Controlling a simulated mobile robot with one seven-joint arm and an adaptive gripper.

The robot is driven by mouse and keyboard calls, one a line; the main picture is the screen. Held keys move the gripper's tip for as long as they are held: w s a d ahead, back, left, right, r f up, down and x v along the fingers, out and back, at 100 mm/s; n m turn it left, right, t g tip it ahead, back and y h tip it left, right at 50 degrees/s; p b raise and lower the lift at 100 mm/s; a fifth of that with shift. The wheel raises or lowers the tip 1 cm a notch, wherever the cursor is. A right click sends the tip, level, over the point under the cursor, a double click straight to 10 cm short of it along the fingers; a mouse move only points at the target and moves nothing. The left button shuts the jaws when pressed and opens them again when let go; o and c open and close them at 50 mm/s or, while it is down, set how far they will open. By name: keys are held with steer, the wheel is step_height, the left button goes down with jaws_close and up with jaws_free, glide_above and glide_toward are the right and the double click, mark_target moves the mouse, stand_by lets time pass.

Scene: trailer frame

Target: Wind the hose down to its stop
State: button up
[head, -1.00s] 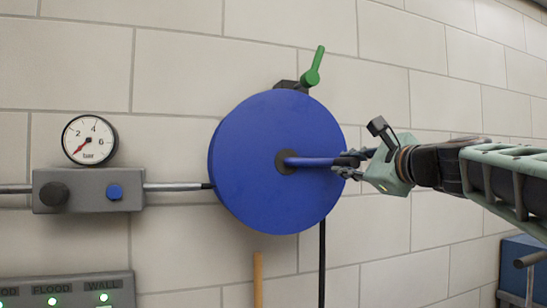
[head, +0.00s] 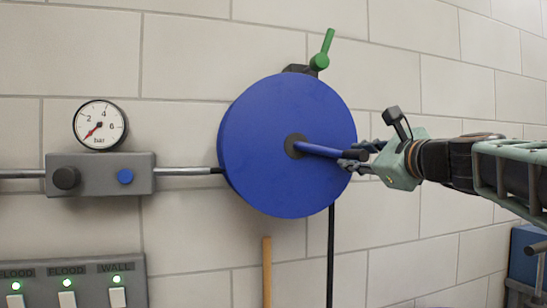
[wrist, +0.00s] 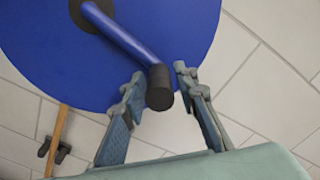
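The blue hose reel (head: 265,165) is a round disc on the tiled wall. Its blue crank arm (head: 322,150) runs from the dark hub (head: 295,146) to the right and slightly down. A black handle knob (wrist: 160,88) at the crank's end points toward the wrist camera. My gripper (head: 362,158) is at the crank's end, and in the wrist view (wrist: 160,92) its fingers stand apart, one on each side of the knob. I cannot tell whether either finger touches it. The black hose (head: 330,255) hangs straight down below the reel; its lower end is out of view.
A green lever (head: 322,58) sits above the reel. Left are a pressure gauge (head: 100,125), a grey valve box (head: 95,183) and a lit switch panel (head: 90,270). A wooden stick (head: 267,270) stands below the reel; a blue box (head: 525,258) is at right.

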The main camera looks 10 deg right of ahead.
steer(key=shift+o, duration=0.7)
steer(key=shift+s+d, duration=0.1)
steer(key=shift+s, duration=0.1)
steer(key=s+d, duration=0.2)
steer(key=s, duration=0.9)
steer(key=shift+s, duration=0.2)
steer(key=shift+d, duration=0.1)
